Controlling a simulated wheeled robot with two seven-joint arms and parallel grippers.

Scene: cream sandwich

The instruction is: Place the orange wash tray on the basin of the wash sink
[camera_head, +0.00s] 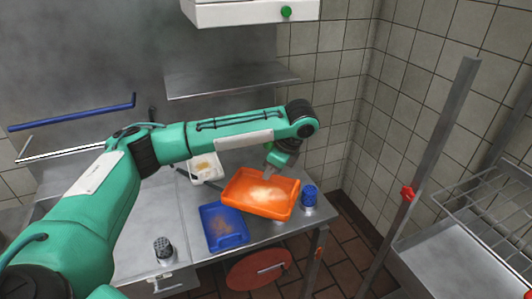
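The orange wash tray (247,206) lies on the steel counter (270,236), with pale brownish contents or residue inside. My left arm reaches over from the left, and its gripper (269,171) points down at the tray's far rim. It seems to touch or nearly touch that rim; the fingers are too small and partly hidden to tell whether they are shut on it. My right gripper is not in view. I cannot make out the basin of the wash sink; my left arm covers part of the counter.
A blue tray (236,240) lies in front of the orange one. A white tray (217,165) sits behind it to the left, and a blue container (309,194) stands to its right. A dark-topped shaker (163,246) stands at front left. A wire rack (490,205) is at right.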

